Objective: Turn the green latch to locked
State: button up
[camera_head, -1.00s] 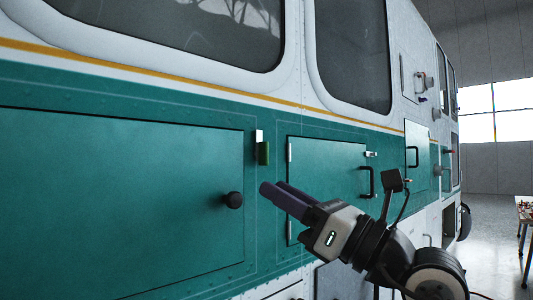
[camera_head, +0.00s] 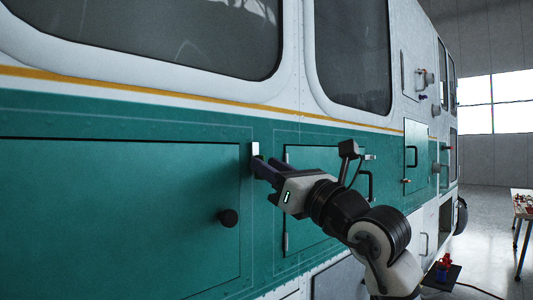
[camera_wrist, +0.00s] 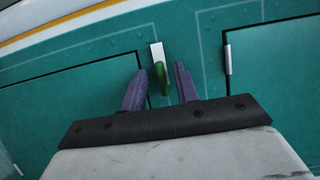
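The green latch (camera_wrist: 160,76) is mounted on a white plate (camera_wrist: 156,50) on the green side panel, between two panel doors. In the wrist view it hangs down from the plate, between the two purple fingers of my gripper (camera_wrist: 159,82). The fingers are apart, with a gap to the latch on the right side; whether the left finger touches it I cannot tell. In the head view my gripper (camera_head: 259,166) reaches up to the panel just below the white plate (camera_head: 256,149) and hides the green latch.
A smaller door with a black handle (camera_head: 369,186) is to the right, partly behind my arm. A small dark stand with a red and blue item (camera_head: 444,265) and a table (camera_head: 522,200) are at right.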

jog(key=shift+x, duration=0.8)
jog(key=shift+c, duration=0.4)
grip_shut()
